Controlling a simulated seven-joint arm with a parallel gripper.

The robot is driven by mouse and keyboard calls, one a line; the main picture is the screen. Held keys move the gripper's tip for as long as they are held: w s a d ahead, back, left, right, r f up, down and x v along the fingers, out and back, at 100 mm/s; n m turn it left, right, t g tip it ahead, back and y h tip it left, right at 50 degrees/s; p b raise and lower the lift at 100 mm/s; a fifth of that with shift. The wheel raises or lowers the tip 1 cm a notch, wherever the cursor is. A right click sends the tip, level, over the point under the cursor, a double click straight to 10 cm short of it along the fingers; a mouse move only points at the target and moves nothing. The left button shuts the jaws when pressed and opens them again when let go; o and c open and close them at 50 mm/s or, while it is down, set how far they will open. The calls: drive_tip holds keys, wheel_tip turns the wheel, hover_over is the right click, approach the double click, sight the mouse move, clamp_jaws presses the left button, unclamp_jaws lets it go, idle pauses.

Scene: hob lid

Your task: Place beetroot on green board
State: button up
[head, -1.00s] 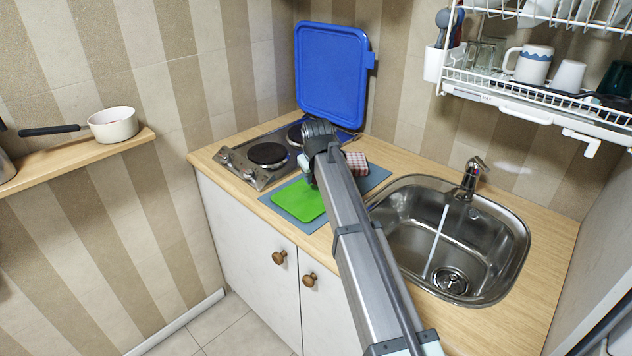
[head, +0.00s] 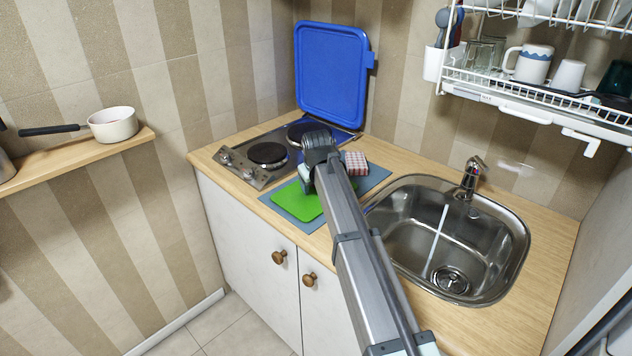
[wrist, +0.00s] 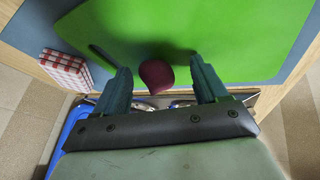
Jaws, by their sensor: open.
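The beetroot (wrist: 157,75) is dark red and shows in the wrist view between my two fingers, with a gap on each side. It overlaps the edge of the green board (wrist: 215,35); I cannot tell whether it rests on the board. In the head view it is hidden behind my gripper. My gripper (head: 307,182) is open, low over the far part of the green board (head: 294,203), with its fingers on either side of the beetroot.
The board lies on a blue-grey mat (head: 372,178). A red-and-white checked cloth (head: 355,163) sits right of my gripper. The hob (head: 238,165) with its raised blue lid (head: 332,72) is behind. The sink (head: 410,235), tap running, is right.

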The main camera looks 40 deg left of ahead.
drive_tip(key=v, duration=1.2)
drive_tip(key=shift+r, duration=0.15)
idle(1.3)
